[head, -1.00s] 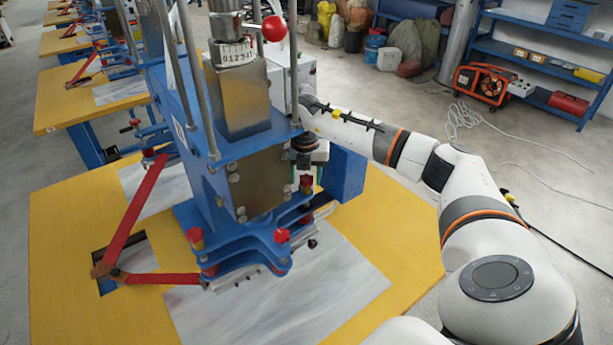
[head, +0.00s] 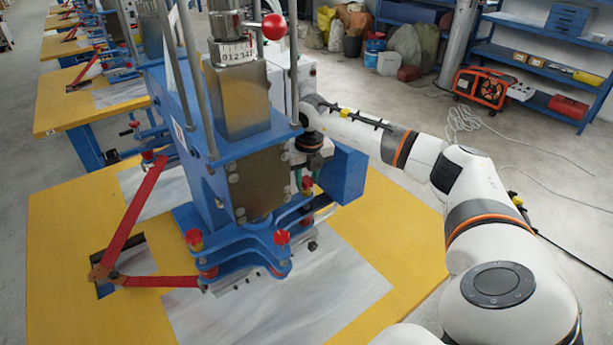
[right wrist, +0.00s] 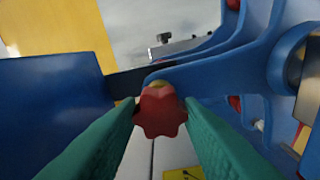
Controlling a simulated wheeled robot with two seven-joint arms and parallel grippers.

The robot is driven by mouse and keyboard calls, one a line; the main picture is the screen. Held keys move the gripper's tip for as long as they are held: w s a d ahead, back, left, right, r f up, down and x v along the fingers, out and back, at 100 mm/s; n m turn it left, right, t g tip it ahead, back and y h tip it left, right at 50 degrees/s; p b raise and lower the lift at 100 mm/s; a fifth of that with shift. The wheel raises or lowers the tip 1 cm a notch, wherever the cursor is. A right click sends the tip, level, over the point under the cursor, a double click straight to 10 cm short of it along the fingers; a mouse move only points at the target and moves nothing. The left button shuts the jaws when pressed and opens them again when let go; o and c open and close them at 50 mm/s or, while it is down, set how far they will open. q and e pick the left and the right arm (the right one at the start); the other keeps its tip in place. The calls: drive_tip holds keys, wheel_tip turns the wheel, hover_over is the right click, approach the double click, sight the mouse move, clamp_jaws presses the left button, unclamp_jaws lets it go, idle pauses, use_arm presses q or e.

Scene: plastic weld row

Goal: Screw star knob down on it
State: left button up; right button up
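A red star knob (right wrist: 160,112) sits at the rounded end of a blue clamp arm (right wrist: 205,72) in the right wrist view, with a bit of yellow brass at its top edge. The green fingers of my right gripper (right wrist: 161,108) lie along both sides of the knob and appear to touch it. In the head view the same knob (head: 307,183) shows small below my right gripper's wrist, behind the blue press head; the fingers are mostly hidden there. Two more red star knobs stand on the front clamp, one at the left (head: 194,236) and one at the right (head: 281,237). My left gripper is out of view.
The blue press (head: 180,110) with its steel columns stands close to my right wrist. A blue block (head: 343,172) is just right of the gripper. A red folding lever (head: 140,215) lies at the left of the yellow table (head: 60,240). The table's right side is clear.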

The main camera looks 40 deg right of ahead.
drive_tip(key=c, duration=0.4)
drive_tip(key=m+p, duration=0.1)
drive_tip(key=m, duration=0.2)
drive_tip(key=shift+r+m, duration=0.1)
drive_tip(key=shift+m, duration=0.2)
drive_tip(key=shift+c, duration=0.2)
drive_tip(key=m+p, duration=0.1)
drive_tip(key=m, duration=0.3)
drive_tip(key=shift+m+g+h, duration=0.4)
drive_tip(key=shift+c, duration=0.5)
drive_tip(key=m, duration=0.3)
drive_tip(key=m+p, duration=0.1)
drive_tip(key=m, duration=0.1)
drive_tip(key=shift+s+d+g, duration=0.1)
drive_tip(key=shift+d+g, duration=0.2)
clamp_jaws()
drive_tip(key=m+p, duration=0.1)
drive_tip(key=m, duration=0.3)
drive_tip(key=shift+m+g, duration=0.3)
drive_tip(key=shift+m, duration=0.1)
drive_tip(key=shift+f+m+p, duration=0.25)
drive_tip(key=shift+m+p, duration=0.05)
drive_tip(key=shift+m, duration=0.4)
drive_tip(key=o, duration=0.8)
unclamp_jaws()
drive_tip(key=shift+a, duration=0.1)
drive_tip(key=o, duration=0.3)
drive_tip(key=shift+a, duration=0.15)
